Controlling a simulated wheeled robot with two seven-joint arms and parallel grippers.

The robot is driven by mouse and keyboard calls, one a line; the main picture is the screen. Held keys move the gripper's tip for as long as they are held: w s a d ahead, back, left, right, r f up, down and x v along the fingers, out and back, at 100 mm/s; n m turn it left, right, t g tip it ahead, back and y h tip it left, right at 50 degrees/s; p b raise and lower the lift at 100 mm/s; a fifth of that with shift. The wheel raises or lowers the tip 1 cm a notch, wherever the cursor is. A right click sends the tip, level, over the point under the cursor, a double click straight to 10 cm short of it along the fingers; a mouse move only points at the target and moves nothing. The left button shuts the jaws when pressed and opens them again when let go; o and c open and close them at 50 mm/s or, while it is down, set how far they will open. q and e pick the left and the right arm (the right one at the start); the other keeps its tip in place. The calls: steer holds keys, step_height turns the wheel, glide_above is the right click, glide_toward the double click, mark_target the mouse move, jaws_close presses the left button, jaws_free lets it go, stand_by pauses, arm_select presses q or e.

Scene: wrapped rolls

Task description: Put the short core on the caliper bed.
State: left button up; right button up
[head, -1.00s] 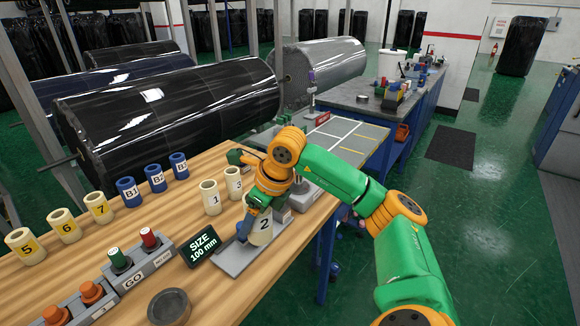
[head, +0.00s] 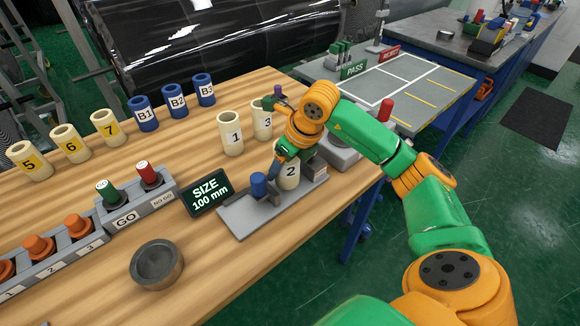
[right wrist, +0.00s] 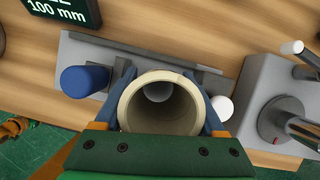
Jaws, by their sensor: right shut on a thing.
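The caliper bed (head: 242,222) is a grey plate with a blue cylinder (head: 258,185) at its left end. A cream core marked 2 (head: 289,177) stands upright over the bed, right of that cylinder. My right gripper (right wrist: 165,105) is shut on core 2, one finger on each side; its open top shows in the right wrist view. Whether core 2's base touches the bed is hard to tell. Cream cores 1 (head: 231,135) and 3 (head: 261,121) stand upright on the table behind. My left gripper is not in view.
The SIZE 100 mm display (head: 208,193) stands left of the bed. Farther left are a GO gauge block (head: 138,205), a dark round dish (head: 157,265), cream cores 5, 6, 7 and blue cores. A grey PASS/REJECT table (head: 400,85) is at the back right.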

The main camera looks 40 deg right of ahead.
steer(key=shift+d+f, duration=0.2)
steer(key=shift+f, duration=0.65)
steer(key=shift+s+d+r, duration=0.1)
steer(key=shift+r, duration=0.1)
steer(key=shift+s+r, duration=0.1)
steer(key=shift+a, duration=0.2)
steer(key=o, duration=1)
steer(key=shift+a+f, duration=0.1)
steer(key=shift+f, duration=0.1)
steer(key=shift+o, duration=0.8)
steer(key=shift+r, duration=0.1)
steer(key=shift+r+p, duration=0.3)
steer(key=shift+p, duration=0.05)
steer(key=v, duration=1.1)
steer(key=shift+s+r, duration=0.2)
steer(key=shift+r, duration=0.1)
